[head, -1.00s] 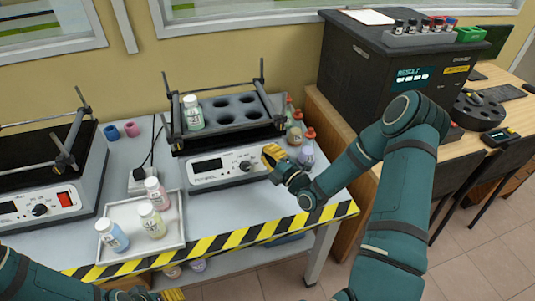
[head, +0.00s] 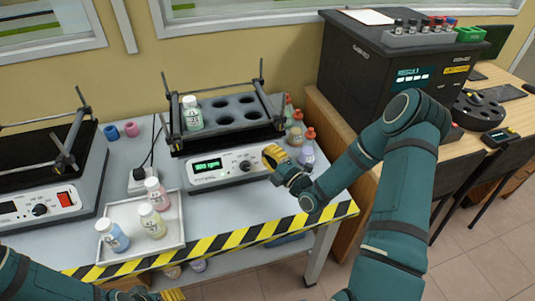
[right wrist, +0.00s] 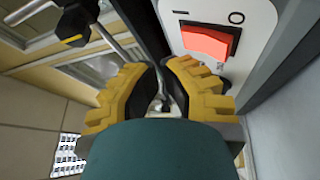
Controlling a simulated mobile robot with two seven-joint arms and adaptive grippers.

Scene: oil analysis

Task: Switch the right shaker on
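The right shaker (head: 222,182) stands on the bench with a black rack on top. Its display (head: 208,165) is lit green with text. My right gripper (head: 270,157) is at the right end of its front panel and hides the switch in the head view. In the right wrist view the red rocker switch (right wrist: 208,42) sits on the panel between "I" and "O" marks, just beyond the yellow fingers (right wrist: 162,85).
A left shaker (head: 45,200) has a dark display and a red switch. A white tray (head: 115,212) with several bottles lies in front. One bottle (head: 192,113) stands in the right shaker's rack. Several bottles (head: 305,145) stand close behind my right gripper.

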